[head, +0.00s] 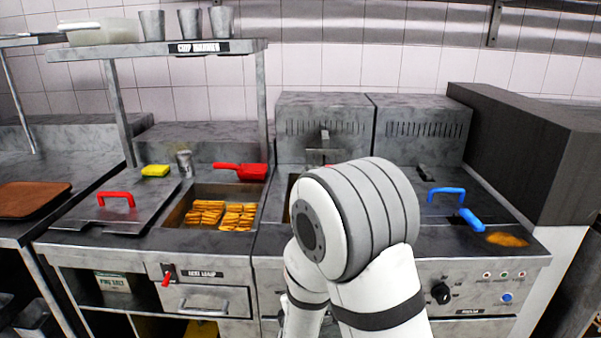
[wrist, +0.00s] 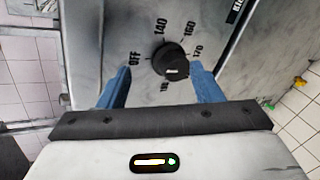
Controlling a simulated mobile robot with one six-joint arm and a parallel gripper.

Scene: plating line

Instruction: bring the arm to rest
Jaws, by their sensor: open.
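My gripper (wrist: 159,68) shows in the wrist view with its two blue fingers apart and nothing held between them. A black dial knob (wrist: 170,62) on a grey metal panel, with OFF, 140, 160 and 170 printed around it, appears between the fingertips. I cannot tell how far the fingertips are from it. In the head view my white and grey arm is bent up in the middle, in front of the counter. The gripper is hidden there behind the arm.
A well of golden fries (head: 222,215) lies left of my arm, with a red-handled lid (head: 116,200) and red scoop (head: 252,170) nearby. A blue-handled lid (head: 446,194) and blue handle (head: 471,219) lie right. A dark tall block (head: 530,140) bounds the right side.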

